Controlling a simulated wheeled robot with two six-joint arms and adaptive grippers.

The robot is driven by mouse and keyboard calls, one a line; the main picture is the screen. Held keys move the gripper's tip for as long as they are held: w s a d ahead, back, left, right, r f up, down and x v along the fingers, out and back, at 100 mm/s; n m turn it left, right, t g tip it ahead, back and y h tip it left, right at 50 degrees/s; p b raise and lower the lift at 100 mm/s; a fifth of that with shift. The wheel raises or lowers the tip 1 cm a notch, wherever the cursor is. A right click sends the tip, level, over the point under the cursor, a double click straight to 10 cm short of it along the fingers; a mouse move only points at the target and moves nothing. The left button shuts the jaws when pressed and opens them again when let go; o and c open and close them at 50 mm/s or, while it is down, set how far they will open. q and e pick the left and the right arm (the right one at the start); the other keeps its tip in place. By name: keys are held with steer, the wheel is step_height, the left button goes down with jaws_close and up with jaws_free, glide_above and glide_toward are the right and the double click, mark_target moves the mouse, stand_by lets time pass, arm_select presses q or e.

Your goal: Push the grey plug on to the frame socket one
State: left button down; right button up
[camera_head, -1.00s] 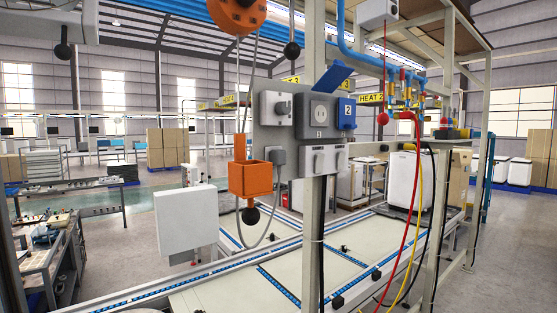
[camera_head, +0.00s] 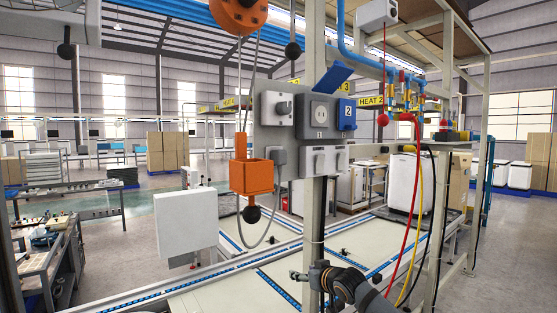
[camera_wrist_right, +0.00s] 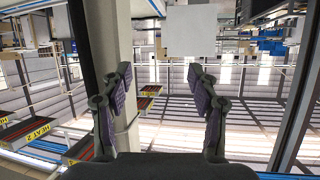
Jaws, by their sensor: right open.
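The grey plug (camera_head: 279,157) sits at the lower left of the grey panel, with a grey cable looping down from it. Socket one (camera_head: 322,110) is a square light-faced socket on the panel, marked 1, above and right of the plug. My right gripper (camera_head: 308,277) is at the bottom of the head view, below the panel and apart from plug and socket. The right wrist view shows its two purple-padded fingers (camera_wrist_right: 160,80) apart with nothing between them. I cannot make out the plug or socket there. My left gripper is not in view.
A blue socket (camera_head: 347,114) marked 2 is right of socket one, under a raised blue flap (camera_head: 334,78). An orange hoist box (camera_head: 251,177) hangs on cables before the panel's left side. A pale post (camera_head: 314,215) runs below the panel. Red and yellow hoses (camera_head: 412,240) hang right.

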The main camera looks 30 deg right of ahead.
steer(key=s+a+r+n+t+y, duration=0.1)
steer(key=s+a+r, duration=0.1)
steer(key=r, duration=0.9)
steer(key=s+a+r+t, duration=0.1)
steer(key=a+r+t, duration=0.1)
steer(key=r, duration=1)
steer(key=n+t+y, duration=0.1)
steer(key=n+y, duration=0.1)
glide_toward(283, 158)
steer(key=shift+w+a+f+b, duration=0.15)
steer(key=shift+w+b, duration=0.15)
steer(key=shift+w, duration=0.3)
steer(key=shift+w, duration=0.1)
steer(key=w+p, duration=0.2)
steer(key=p, duration=0.2)
steer(key=w+p, duration=0.3)
steer(key=p, duration=0.2)
steer(key=w+p, duration=0.3)
steer(key=p, duration=0.2)
steer(key=shift+a+r, duration=0.25)
steer(key=shift+r, duration=0.05)
steer(key=shift+w+f+p, duration=0.3)
steer(key=shift+w+p, duration=0.1)
steer(key=shift+p, duration=0.35)
